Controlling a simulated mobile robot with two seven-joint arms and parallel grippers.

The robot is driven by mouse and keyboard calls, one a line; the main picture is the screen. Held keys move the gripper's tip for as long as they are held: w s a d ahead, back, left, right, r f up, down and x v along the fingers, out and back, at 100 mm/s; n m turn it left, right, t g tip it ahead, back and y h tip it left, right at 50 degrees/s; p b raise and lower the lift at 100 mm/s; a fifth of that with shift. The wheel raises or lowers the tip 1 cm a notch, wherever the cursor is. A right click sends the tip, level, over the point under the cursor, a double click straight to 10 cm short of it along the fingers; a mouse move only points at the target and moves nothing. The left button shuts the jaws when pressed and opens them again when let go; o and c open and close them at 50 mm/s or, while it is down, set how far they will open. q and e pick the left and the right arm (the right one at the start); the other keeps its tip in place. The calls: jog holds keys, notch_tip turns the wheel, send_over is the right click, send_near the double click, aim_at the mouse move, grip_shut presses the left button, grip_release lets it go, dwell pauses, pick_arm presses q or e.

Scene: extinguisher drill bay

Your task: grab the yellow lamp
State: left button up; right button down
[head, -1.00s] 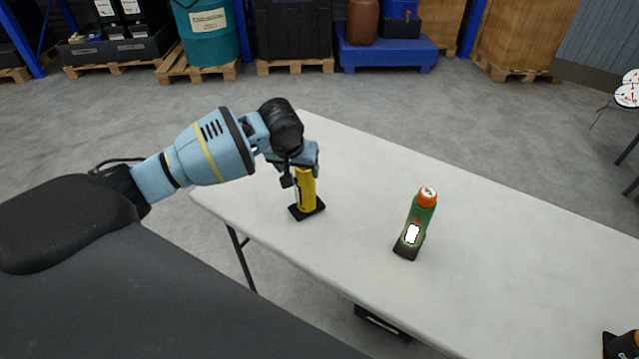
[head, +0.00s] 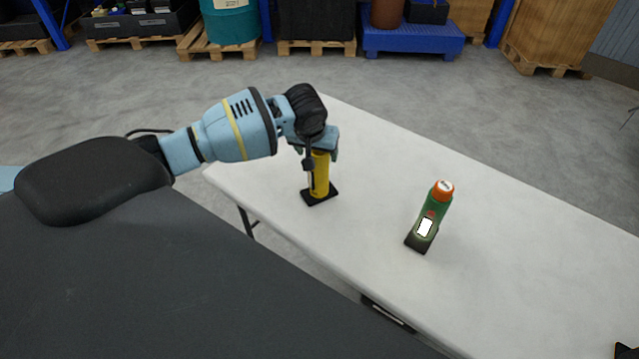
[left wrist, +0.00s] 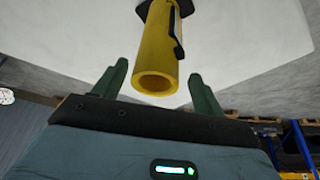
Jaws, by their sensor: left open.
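The yellow lamp (head: 320,175) stands upright on a black base on the white table (head: 480,200), near its left end. My left gripper (head: 320,153) is at the lamp's top and hides that end in the head view. In the left wrist view the lamp (left wrist: 160,52) is a yellow tube with an open round end and a black clip. My left gripper's two green fingers (left wrist: 159,85) are open, one on each side of the tube, with gaps between them and it. My right gripper is in neither view.
A green bottle-shaped device (head: 430,218) with an orange cap and a lit white panel stands on the table, right of the lamp. A black item (head: 625,351) shows at the bottom right corner. The table between the lamp and the device is clear.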

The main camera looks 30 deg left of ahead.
aim_at(319, 174)
pick_arm(q)
jog(key=x, duration=0.4)
jog(key=shift+s+d+f, duration=0.1)
jog(key=shift+d, duration=0.2)
jog(key=shift+c, duration=0.4)
grip_shut()
